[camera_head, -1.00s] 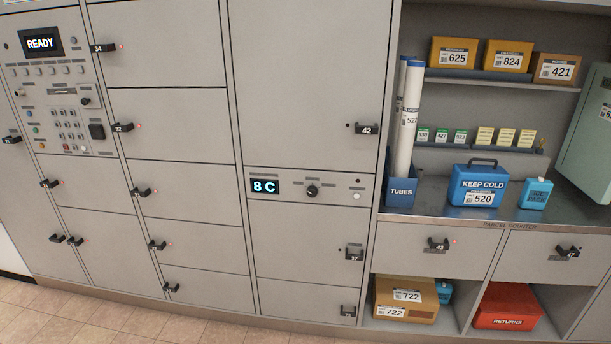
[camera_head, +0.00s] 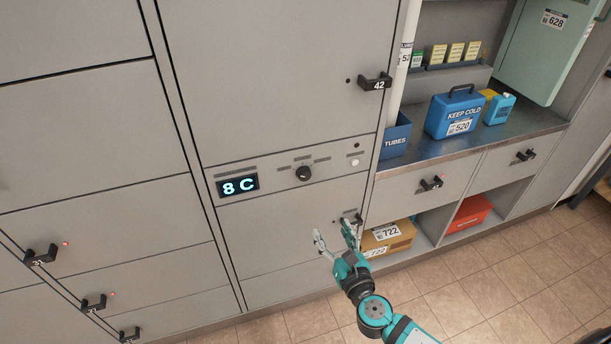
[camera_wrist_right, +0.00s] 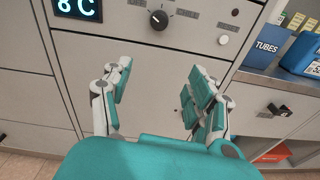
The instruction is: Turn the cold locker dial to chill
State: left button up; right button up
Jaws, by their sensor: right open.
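The cold locker dial (camera_head: 303,173) is a small black knob on the grey control strip, right of a display (camera_head: 238,184) reading "8 C". My right gripper (camera_head: 335,235) is open and empty, below the dial and in front of the lower locker door, apart from the knob. It also shows in the right wrist view (camera_wrist_right: 158,90) with its fingers spread. My left gripper is not in view.
A white button (camera_head: 354,162) sits right of the dial. Locker handle 42 (camera_head: 375,83) sticks out above. A counter (camera_head: 400,163) at right carries the blue KEEP COLD box (camera_head: 455,112) and the TUBES bin (camera_head: 396,138).

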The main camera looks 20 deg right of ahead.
notch_tip(320, 180, up, 3)
jog(key=n, duration=0.1)
send_near(305, 176)
jog(key=shift+t, duration=0.4)
jog(key=w, duration=0.7)
jog(key=shift+w+f, duration=0.4)
jog(key=shift+w, duration=0.55)
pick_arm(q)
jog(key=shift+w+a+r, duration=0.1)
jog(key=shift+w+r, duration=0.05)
pick_arm(e)
jog(key=c, duration=1.1)
